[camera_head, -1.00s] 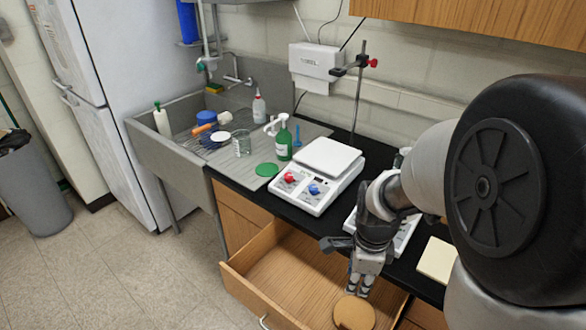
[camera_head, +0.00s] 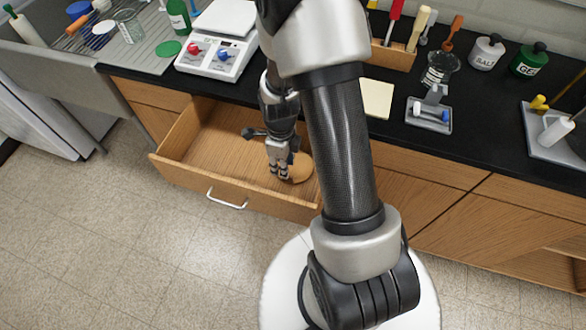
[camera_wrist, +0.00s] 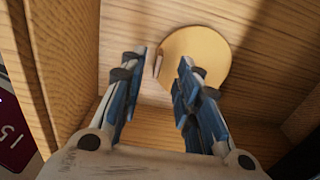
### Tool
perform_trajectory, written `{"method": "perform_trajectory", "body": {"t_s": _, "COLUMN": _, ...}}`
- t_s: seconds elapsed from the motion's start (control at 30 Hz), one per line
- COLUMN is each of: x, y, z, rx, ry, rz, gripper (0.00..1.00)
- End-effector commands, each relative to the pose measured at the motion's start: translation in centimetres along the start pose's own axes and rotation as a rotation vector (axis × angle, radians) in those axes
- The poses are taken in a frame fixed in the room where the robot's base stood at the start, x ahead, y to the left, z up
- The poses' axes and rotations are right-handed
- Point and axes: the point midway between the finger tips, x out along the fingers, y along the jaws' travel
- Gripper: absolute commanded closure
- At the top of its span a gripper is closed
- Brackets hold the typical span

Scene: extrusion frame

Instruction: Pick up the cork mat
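The cork mat (camera_head: 300,168) is a round, flat tan disc lying on the floor of the open wooden drawer, near its right end. It also shows in the wrist view (camera_wrist: 207,52), beyond my fingertips. My gripper (camera_head: 281,172) reaches down into the drawer, just left of the mat in the head view and hiding part of it. In the wrist view my gripper (camera_wrist: 160,68) is open, with its two fingers apart and nothing held between them. I cannot tell whether the fingertips touch the mat.
The open drawer (camera_head: 205,185) has walls around the mat and is otherwise bare. A sink stands at the left.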

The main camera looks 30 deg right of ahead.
Motion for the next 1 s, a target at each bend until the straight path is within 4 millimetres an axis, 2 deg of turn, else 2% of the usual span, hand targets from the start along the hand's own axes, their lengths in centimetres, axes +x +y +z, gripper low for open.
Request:
{"method": "perform_trajectory", "body": {"t_s": 0.23, "x": 1.5, "y": 0.0, "z": 0.0, "rx": 0.000, "ry": 0.000, "rz": 0.000, "gripper": 0.70}}
{"method": "perform_trajectory", "body": {"t_s": 0.53, "x": 5.7, "y": 0.0, "z": -0.1, "rx": -0.001, "ry": 0.001, "rz": 0.001, "gripper": 0.70}}
{"method": "perform_trajectory", "body": {"t_s": 0.77, "x": 5.7, "y": 0.0, "z": -0.1, "rx": -0.001, "ry": -0.001, "rz": -0.001, "gripper": 0.70}}
{"method": "perform_trajectory", "body": {"t_s": 1.0, "x": 5.7, "y": 0.0, "z": -0.1, "rx": -0.001, "ry": -0.001, "rz": -0.001, "gripper": 0.86}}
